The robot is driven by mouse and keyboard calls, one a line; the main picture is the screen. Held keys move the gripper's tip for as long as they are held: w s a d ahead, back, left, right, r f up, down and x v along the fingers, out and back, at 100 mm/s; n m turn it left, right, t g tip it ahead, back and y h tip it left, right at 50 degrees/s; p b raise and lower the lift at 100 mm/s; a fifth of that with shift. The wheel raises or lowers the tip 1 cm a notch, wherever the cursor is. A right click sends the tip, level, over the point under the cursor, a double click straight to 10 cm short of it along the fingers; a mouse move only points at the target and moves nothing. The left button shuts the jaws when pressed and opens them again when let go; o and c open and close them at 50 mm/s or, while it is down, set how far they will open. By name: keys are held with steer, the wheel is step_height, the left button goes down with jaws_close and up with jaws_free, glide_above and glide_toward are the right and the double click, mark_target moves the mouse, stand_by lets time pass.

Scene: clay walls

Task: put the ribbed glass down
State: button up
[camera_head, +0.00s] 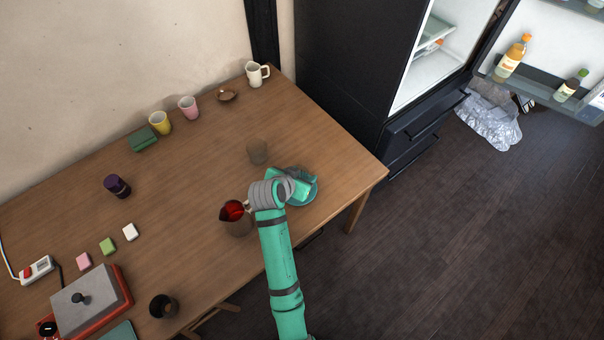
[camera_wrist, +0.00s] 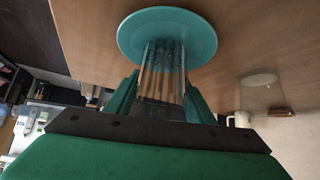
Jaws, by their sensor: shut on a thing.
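The ribbed glass (camera_wrist: 160,75) is clear with vertical ribs and sits between the two fingers of my gripper (camera_wrist: 160,97) in the wrist view. My gripper is shut on it. The far end of the glass overlaps a round teal plate (camera_wrist: 135,38); I cannot tell whether it touches the plate or is just above it. In the head view, my gripper (camera_head: 298,183) is over the teal plate (camera_head: 308,197) near the table's front right edge, and the glass is largely hidden by the gripper.
A see-through glass (camera_head: 257,152) stands behind the plate. The table right of the see-through glass is clear.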

steer(key=o, duration=1.2)
steer(key=shift+f, duration=0.1)
steer(key=shift+c, duration=0.2)
